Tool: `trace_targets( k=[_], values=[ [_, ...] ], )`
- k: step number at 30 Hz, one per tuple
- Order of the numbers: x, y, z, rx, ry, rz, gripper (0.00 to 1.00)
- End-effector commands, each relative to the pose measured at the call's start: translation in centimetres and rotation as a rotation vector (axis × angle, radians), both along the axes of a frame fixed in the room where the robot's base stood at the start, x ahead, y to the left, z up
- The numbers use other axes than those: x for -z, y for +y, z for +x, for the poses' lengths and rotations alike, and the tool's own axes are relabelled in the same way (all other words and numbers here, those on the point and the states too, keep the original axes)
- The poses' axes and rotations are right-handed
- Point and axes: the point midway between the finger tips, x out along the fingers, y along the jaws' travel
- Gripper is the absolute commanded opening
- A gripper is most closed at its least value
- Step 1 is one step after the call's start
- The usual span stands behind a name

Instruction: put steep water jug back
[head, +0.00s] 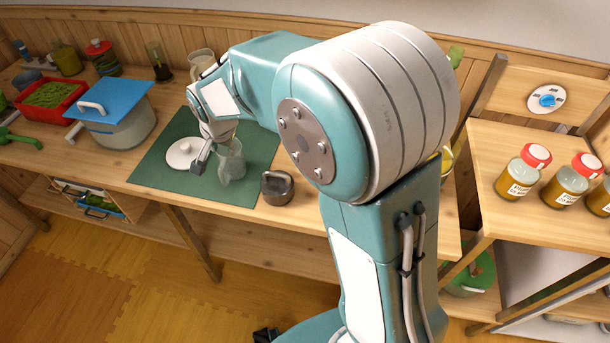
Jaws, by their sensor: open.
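A clear, translucent jug (231,166) stands upright on the dark green mat (160,172), near the mat's middle; it seems to be the steep water jug. My gripper (214,150) is open and points down at the jug's upper left side. One finger shows just left of the jug, and I cannot tell whether it touches. The jug's upper part is partly hidden by my gripper. A second pale, clear jug (200,62) stands at the back of the bench, behind my arm.
A white lid (184,152) lies left of the jug, and a dark metal cup (276,187) stands at the mat's right edge. A pot with a blue lid (120,118) and a red tray (48,97) are left. Red-capped jars (520,172) stand on the right shelf.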

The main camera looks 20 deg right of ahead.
Motion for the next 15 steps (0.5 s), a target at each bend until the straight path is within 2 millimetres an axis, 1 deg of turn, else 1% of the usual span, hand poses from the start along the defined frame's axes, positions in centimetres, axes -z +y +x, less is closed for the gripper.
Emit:
trace_targets(
  k=[1, 3, 5, 6, 8, 12, 14, 15],
  values=[
    [-1.7, -1.1, -1.0, -0.018, -0.016, -0.007, 0.43],
    [-3.6, -2.6, -2.6, -0.058, -0.029, -0.024, 0.43],
    [-5.1, -3.9, -4.2, -0.094, -0.041, -0.04, 0.43],
    [-6.0, -4.7, -5.3, -0.117, -0.047, -0.052, 0.43],
    [-7.2, -5.9, -6.9, -0.154, -0.058, -0.07, 0.43],
    [-9.5, -8.2, -11.1, -0.239, -0.081, -0.114, 0.43],
    [-10.2, -9.2, -12.9, -0.275, -0.091, -0.133, 0.43],
    [-10.6, -9.7, -14.2, -0.298, -0.097, -0.146, 0.43]
  ],
)
